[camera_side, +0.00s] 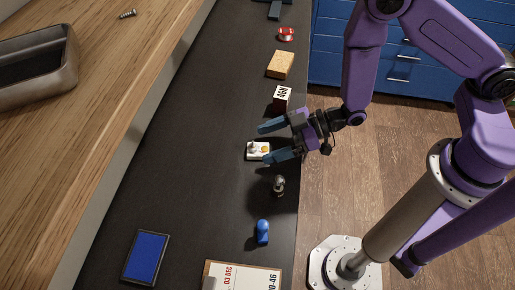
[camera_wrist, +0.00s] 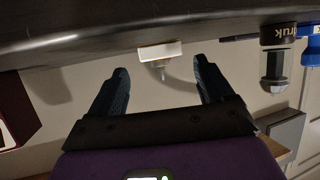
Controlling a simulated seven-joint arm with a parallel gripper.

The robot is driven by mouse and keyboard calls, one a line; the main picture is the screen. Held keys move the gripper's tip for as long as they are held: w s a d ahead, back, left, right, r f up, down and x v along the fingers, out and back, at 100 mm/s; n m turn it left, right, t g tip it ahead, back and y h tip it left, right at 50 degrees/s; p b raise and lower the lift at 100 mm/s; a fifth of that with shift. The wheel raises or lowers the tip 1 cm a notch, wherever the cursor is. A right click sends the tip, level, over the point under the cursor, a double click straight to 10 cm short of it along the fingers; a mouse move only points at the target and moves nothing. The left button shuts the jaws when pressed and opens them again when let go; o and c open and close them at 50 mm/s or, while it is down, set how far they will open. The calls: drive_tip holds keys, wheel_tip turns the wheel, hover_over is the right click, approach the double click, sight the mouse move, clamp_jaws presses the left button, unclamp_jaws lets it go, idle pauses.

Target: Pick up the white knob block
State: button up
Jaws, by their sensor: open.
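The white knob block (camera_side: 252,155) lies on the dark bench top in the side view, a small white base with a knob and a yellowish spot. My gripper (camera_side: 268,143) is open, its two blue-grey fingers reaching left over the bench on either side of the block as seen from the side. In the wrist view the block (camera_wrist: 160,51) shows beyond the open fingertips (camera_wrist: 161,68), roughly centred between them, with its knob pointing toward the gripper. The fingers do not appear to touch it, and nothing is between them.
A cube marked with lettering (camera_side: 282,94) stands close behind my gripper, and a dark metal knob-like piece (camera_side: 279,185) stands in front. A blue piece (camera_side: 262,231), a tan block (camera_side: 280,65) and a red-white piece (camera_side: 286,34) stand along the bench. Left of the block is bare.

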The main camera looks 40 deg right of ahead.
sight(258, 146)
drive_tip(key=shift+x, duration=1.55)
drive_tip(key=c, duration=1.1)
drive_tip(key=shift+r, duration=0.1)
drive_tip(key=shift+c, duration=0.2)
